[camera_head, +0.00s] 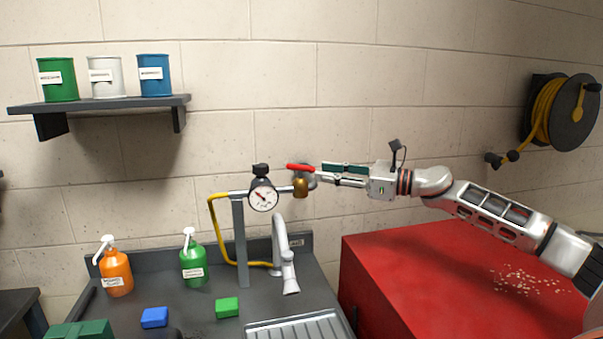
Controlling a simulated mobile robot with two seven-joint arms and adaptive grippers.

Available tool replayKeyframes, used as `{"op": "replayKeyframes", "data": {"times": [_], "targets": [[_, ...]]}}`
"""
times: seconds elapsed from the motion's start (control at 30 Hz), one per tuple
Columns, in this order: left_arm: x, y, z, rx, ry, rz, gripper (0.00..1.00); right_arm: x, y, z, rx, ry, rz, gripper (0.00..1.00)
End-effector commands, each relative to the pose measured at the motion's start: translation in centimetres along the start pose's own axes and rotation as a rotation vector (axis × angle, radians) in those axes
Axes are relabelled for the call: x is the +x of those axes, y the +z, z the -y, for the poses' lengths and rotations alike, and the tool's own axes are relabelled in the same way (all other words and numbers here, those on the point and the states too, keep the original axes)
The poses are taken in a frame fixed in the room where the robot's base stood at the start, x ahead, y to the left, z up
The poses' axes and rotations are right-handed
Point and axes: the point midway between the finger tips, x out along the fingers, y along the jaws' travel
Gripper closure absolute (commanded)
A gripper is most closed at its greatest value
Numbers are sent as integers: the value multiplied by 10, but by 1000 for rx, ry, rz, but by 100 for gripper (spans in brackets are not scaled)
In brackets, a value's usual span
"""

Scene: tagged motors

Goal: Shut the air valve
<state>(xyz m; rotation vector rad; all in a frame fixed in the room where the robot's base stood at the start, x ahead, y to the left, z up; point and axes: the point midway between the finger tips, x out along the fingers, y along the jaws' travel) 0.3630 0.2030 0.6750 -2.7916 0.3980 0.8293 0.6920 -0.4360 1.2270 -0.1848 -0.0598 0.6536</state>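The air valve has a brass body (301,188) at the right end of a short pipe beside a round pressure gauge (263,197). Its red lever (299,167) lies about level above the brass body and points left and right. My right gripper (319,174) comes in from the right, with its fingertips close to the lever's right end. Its two fingers show a gap between them, one above the other, with nothing clearly held. Whether a fingertip touches the lever I cannot tell. My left gripper is out of view.
A yellow hose (218,235) runs down from the pipe, behind a grey tap (284,255). Orange (117,275) and green (193,262) pump bottles stand on the dark counter. A red cabinet (400,270) lies under my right arm. A hose reel (570,110) hangs on the right wall.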

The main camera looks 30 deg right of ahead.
Motion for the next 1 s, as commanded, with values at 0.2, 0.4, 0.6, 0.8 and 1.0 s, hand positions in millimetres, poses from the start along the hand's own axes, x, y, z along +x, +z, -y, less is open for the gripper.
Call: {"op": "replayKeyframes", "data": {"times": [0.2,0.4,0.6,0.8,1.0], "targets": [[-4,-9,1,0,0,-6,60,13,4,1,-6,4,5,71],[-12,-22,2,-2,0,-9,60,44,5,1,-6,3,5,71],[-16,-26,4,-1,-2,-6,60,69,3,1,-5,2,4,71],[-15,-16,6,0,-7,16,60,78,1,1,-6,2,2,71],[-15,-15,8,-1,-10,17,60,78,1,1,-6,2,2,71]]}}
